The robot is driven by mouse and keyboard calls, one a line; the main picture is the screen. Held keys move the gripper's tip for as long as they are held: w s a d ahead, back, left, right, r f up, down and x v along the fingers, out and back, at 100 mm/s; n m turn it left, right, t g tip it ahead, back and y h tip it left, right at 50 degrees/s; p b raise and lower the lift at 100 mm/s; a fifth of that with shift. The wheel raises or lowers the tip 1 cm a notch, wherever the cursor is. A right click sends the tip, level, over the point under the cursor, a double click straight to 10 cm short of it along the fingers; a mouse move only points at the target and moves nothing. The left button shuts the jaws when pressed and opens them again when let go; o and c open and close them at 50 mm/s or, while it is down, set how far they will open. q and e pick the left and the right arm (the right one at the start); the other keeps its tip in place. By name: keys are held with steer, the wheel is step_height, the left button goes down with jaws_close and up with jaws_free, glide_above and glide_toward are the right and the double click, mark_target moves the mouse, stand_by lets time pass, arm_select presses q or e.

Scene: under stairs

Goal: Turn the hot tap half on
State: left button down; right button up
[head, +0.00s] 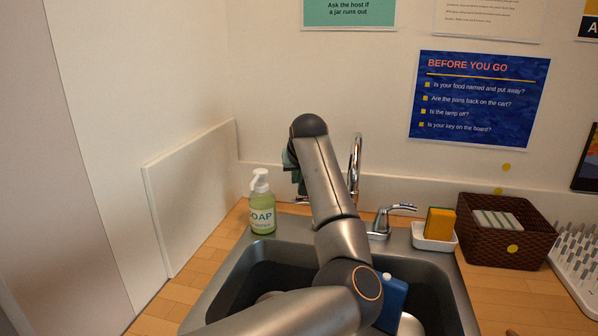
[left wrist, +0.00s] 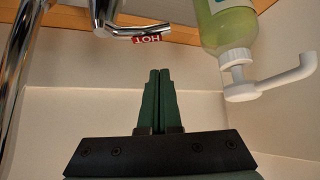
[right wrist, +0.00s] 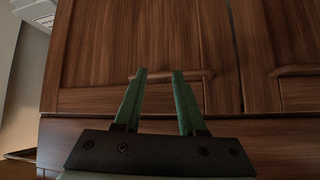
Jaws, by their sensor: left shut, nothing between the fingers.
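The hot tap (left wrist: 130,25) shows in the left wrist view as a chrome lever with a red HOT label, in an upside-down picture. In the head view only a sliver of its handle (head: 301,200) shows beside my left arm; the rest is hidden. My left gripper (left wrist: 158,71) is shut and empty, its green fingertips close to the lever's labelled end, with a small gap apparent in the picture; contact is hard to judge. My right gripper (right wrist: 159,73) is open and empty, in front of wooden cabinet doors, away from the sink.
The chrome spout (head: 355,165) stands behind my left arm, with the other tap (head: 385,220) to its right. A soap bottle (head: 262,210) stands left of the arm. A sponge (head: 440,223) in a white dish and a brown basket (head: 500,247) are on the right.

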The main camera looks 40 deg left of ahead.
arm_select(q)
steer(key=shift+s+d+f, duration=0.15)
steer(key=shift+d+f, duration=0.05)
steer(key=shift+f, duration=0.35)
steer(key=shift+s+d+f, duration=0.2)
steer(key=shift+f, duration=0.35)
steer(key=shift+s+d+f, duration=0.15)
steer(key=shift+d+f, duration=0.05)
steer(key=shift+f, duration=0.35)
